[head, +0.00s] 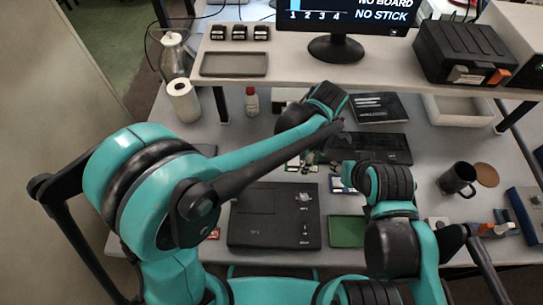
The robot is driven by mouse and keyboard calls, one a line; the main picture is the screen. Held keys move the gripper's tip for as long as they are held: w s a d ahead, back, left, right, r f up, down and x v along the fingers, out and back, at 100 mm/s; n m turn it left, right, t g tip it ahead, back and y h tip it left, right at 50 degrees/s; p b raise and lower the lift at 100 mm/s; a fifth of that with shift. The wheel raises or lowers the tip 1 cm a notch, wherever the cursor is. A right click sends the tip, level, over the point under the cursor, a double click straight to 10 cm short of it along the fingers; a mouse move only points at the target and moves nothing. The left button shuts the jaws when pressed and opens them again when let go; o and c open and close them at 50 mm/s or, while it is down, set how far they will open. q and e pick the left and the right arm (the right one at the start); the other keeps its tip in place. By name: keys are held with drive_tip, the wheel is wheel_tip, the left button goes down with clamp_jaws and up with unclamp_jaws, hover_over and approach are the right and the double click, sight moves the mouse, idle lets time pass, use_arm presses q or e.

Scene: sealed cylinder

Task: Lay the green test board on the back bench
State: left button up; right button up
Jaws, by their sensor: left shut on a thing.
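The green test board (296,164) shows as a small white-and-green piece at mid-bench, partly covered by my gripper. My left gripper (311,164) reaches in from the left, pointing down, with its fingertips at this board. It is shut on the board. Whether the board touches the bench surface below cannot be told. The bench (425,215) is a light grey top.
A black device (275,218) and a green flat mat (345,231) lie at the front. A raised shelf (290,62) carries a monitor (345,17).

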use_arm(q)
drive_tip(key=w+a+f, duration=0.1)
drive_tip(key=a+f, duration=0.1)
drive_tip(key=w+a+f+b, duration=0.1)
drive_tip(key=w+a, duration=0.1)
drive_tip(key=a, duration=0.1)
drive_tip(key=w+a+f, duration=0.2)
drive_tip(key=shift+w+a+f+b, duration=0.1)
drive_tip(key=shift+a+f+b, duration=0.1)
drive_tip(key=shift+f+b, duration=0.85)
drive_tip(key=shift+f, duration=1.25)
drive_tip(key=o, duration=1.2)
drive_tip(key=shift+f, duration=0.1)
drive_tip(key=shift+c, duration=0.2)
